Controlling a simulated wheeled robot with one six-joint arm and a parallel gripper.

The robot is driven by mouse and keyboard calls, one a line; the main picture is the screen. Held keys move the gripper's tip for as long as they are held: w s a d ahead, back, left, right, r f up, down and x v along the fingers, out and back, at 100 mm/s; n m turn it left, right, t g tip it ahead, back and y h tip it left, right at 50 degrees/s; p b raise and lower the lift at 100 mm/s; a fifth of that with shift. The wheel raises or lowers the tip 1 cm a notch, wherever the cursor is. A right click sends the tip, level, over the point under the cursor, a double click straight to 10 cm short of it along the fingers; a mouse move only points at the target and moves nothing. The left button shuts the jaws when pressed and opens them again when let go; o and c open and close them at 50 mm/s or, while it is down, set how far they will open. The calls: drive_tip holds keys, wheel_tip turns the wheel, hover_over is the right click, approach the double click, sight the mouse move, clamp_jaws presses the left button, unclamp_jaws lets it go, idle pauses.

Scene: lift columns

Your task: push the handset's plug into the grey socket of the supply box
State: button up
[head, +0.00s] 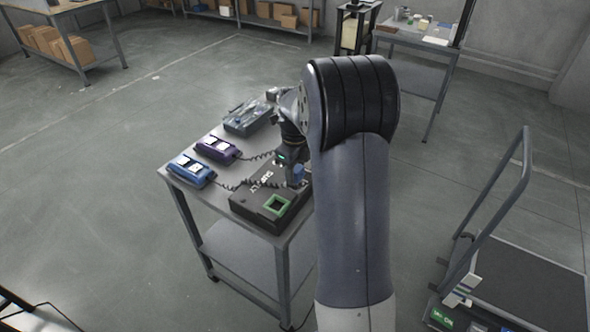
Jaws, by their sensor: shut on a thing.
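The dark supply box (244,199) lies on the small grey table, with a green-framed square socket (277,206) near its front right corner. A blue handset (190,171) and a purple handset (217,150) lie left of it, each with a dark coiled cord running right. My gripper (297,167) is over the box's far right part, partly hidden by my arm. It is shut on a small blue plug (298,175). I cannot make out the grey socket, nor whether the plug touches the box.
A grey tray (247,118) with small items sits at the table's far end. The table (183,186) has narrow free margins. A cart with a handrail (505,195) stands at the right. Open floor lies to the left; shelves and workbenches are far back.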

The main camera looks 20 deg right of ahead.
drive_tip(key=shift+f+b, duration=0.45)
drive_tip(key=shift+f, duration=0.45)
idle(0.4)
drive_tip(key=o, duration=1.2)
drive_tip(key=shift+r, duration=0.15)
drive_tip(key=shift+r+p, duration=2.85)
drive_tip(key=shift+r, duration=0.6)
drive_tip(key=shift+f, duration=0.15)
wheel_tip(320, 180, down, 7)
drive_tip(key=b, duration=0.5)
drive_tip(key=shift+b, duration=0.3)
